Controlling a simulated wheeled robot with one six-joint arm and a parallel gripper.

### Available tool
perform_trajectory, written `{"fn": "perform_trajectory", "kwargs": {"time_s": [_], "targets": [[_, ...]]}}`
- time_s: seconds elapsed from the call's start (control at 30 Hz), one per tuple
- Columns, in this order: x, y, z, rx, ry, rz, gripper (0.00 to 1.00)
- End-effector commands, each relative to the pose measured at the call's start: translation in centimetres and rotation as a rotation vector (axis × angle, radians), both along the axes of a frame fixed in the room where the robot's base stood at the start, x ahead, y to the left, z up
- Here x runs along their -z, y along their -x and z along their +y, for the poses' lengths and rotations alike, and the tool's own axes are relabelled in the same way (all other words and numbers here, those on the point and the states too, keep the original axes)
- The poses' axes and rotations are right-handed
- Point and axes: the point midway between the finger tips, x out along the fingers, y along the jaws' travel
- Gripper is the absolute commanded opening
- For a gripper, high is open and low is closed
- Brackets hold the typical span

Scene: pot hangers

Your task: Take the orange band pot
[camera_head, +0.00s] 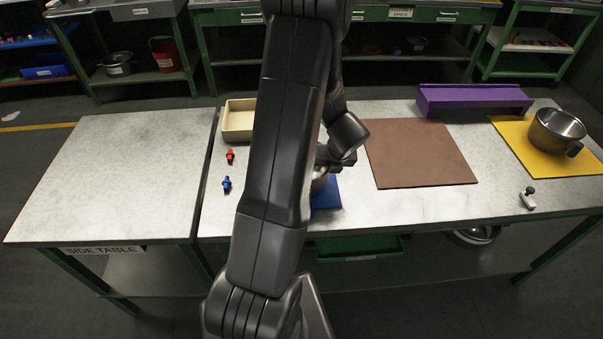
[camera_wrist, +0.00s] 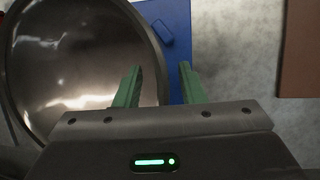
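Another steel pot (camera_head: 556,131) with a dark handle stands on a yellow mat (camera_head: 515,140) at right. A bare brown mat (camera_head: 420,155), purple rack (camera_head: 475,98), cream tray (camera_head: 238,122), and red (camera_head: 230,156) and blue (camera_head: 227,184) pieces share the bench. The side table (camera_head: 120,170) is clear.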

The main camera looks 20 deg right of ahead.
Motion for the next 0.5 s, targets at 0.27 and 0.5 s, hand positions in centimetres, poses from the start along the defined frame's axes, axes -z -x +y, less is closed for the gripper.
{"fn": "perform_trajectory", "kwargs": {"time_s": [0.27,0.5], "targets": [[-0.02,0.02,0.0,0.0,0.0,0.0,0.0],[-0.12,-0.02,-0.02,0.0,0.0,-0.001,0.0]]}}
